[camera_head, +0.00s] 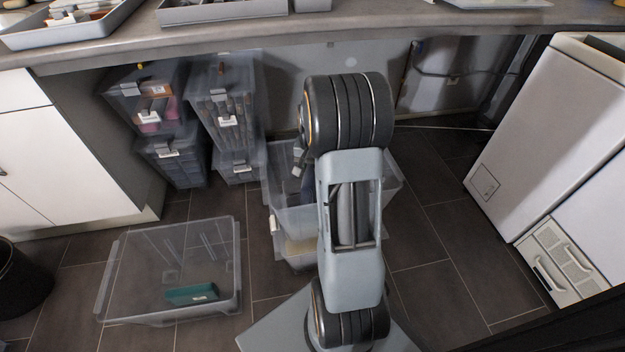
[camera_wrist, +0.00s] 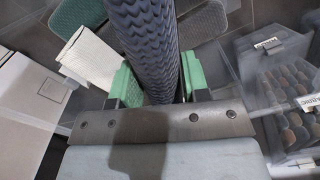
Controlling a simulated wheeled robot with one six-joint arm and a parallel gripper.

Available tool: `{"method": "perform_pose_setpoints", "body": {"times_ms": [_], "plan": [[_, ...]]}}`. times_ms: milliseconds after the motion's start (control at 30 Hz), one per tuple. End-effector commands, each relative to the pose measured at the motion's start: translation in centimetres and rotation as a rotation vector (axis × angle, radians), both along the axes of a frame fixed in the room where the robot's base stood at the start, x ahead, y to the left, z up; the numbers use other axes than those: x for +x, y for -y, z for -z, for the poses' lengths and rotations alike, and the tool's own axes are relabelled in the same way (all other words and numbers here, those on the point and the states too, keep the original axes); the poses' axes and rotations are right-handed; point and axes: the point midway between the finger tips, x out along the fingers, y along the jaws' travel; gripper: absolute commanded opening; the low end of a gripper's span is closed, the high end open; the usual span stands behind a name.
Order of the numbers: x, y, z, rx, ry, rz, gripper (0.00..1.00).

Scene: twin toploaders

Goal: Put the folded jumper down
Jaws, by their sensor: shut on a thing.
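The folded jumper (camera_wrist: 143,35) is dark blue-grey with a ribbed zigzag knit. In the wrist view it stands edge-on between the green fingers of my gripper (camera_wrist: 160,82), which is shut on it. It runs up out of the top of that view, so its far end is hidden. In the head view my arm hides my gripper and most of what lies behind it. A dark bluish patch beside the arm, over a clear open bin (camera_head: 283,218), may be part of the jumper; I cannot tell.
Another clear open bin (camera_head: 120,285) on the floor holds a teal box (camera_head: 192,293). Lidded clear boxes (camera_head: 228,110) stand stacked under the counter (camera_head: 180,38). White toploaders (camera_head: 545,120) stand at right. A white carton (camera_wrist: 90,55) is beside the jumper. Floor between bin and toploaders is clear.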

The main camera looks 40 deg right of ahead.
Motion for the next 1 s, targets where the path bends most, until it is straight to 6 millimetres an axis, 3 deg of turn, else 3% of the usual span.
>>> {"method": "perform_pose_setpoints", "body": {"times_ms": [300, 767, 800, 1000], "plan": [[0.0, 0.0, 4.4, 0.001, -0.001, 0.000, 0.03], [0.0, 0.0, 4.8, 0.001, -0.001, 0.000, 0.03], [0.0, 0.0, 4.8, 0.001, -0.001, 0.000, 0.46], [0.0, 0.0, 4.7, 0.001, -0.001, 0.000, 0.65]]}}
